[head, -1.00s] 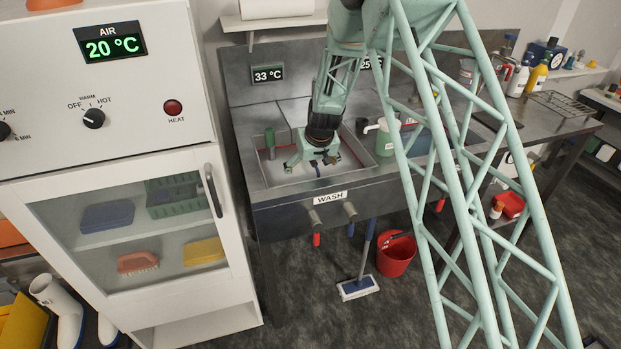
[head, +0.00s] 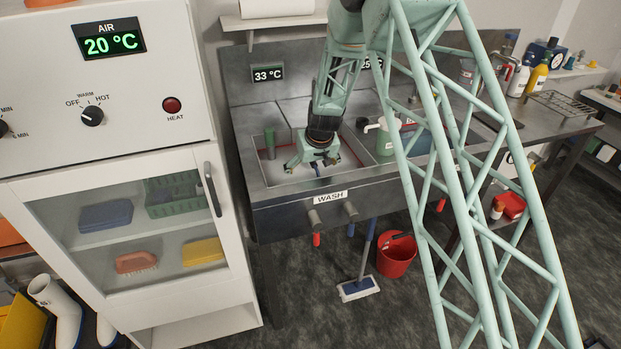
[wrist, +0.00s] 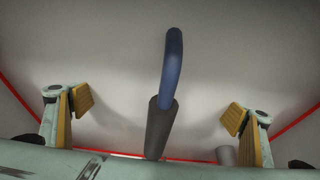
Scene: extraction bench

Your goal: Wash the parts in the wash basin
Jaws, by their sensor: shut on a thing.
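The wash basin (head: 278,181) is a pale sunken tub in the grey bench, behind a WASH label. My gripper (head: 317,168) reaches down into it near its front edge. In the wrist view, my gripper (wrist: 158,108) has its yellow-padded fingers far apart, one on each side of a part with a dark grey stem and curved blue end (wrist: 172,65). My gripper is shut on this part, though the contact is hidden. A green cylinder (head: 270,143) stands upright at the basin's left. A grey cylinder (wrist: 226,155) shows near the right finger.
A green jug with a cream spout (head: 386,139) and a black cup (head: 361,125) stand right of the basin. The white cabinet (head: 225,250) closes off the left side. A red bucket (head: 395,262) and a floor brush (head: 358,289) are below the bench.

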